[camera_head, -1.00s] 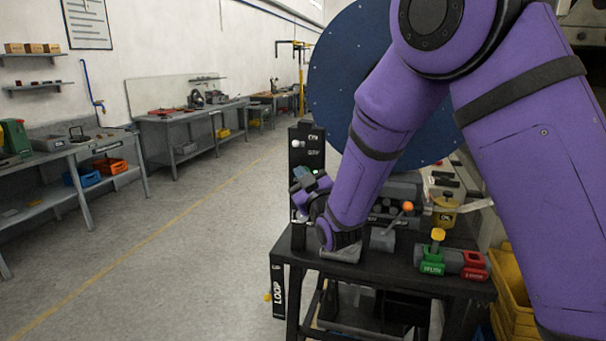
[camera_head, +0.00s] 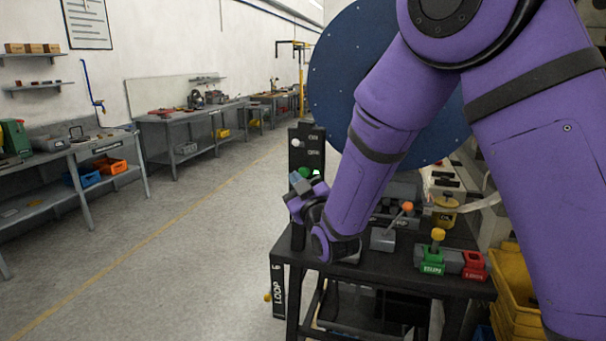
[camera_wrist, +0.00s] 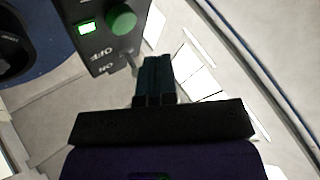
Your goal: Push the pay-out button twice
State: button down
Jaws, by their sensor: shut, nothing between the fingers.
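A black control post (camera_head: 307,147) stands at the table's left end, with ON and OFF lettering and a small white-knobbed lever. A round green button (camera_wrist: 122,20) and a square lit green lamp (camera_wrist: 87,27) are on its face in the wrist view, where the lettering appears upside down. I cannot read a pay-out label on it. My gripper's fingers (camera_wrist: 158,62) are shut and empty. In the wrist view they appear beside the lever and apart from the button.
The black table (camera_head: 375,270) holds an orange-knobbed lever (camera_head: 407,207), a green block (camera_head: 432,262) and a red block (camera_head: 474,265). A LOOP plate (camera_head: 279,290) hangs at its left. A large blue disc (camera_head: 335,75) stands behind. The floor to the left is clear.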

aim_at(304, 172)
jog(key=shift+s+a, duration=0.25)
jog(key=shift+s, duration=0.5)
jog(key=shift+s+a, duration=0.25)
jog(key=shift+s, duration=0.45)
dwell(1.5)
jog(key=s, duration=0.1)
jog(key=s+a, duration=0.1)
jog(key=s, duration=0.1)
jog(key=shift+s+a, duration=0.15)
jog(key=shift+s, duration=0.1)
jog(key=shift+w, duration=0.1)
jog(key=w+d, duration=0.3)
jog(key=w, duration=0.5)
dwell(0.5)
jog(key=shift+w+d, duration=0.1)
jog(key=shift+w, duration=0.1)
dwell(1.8)
jog(key=shift+w, duration=0.25)
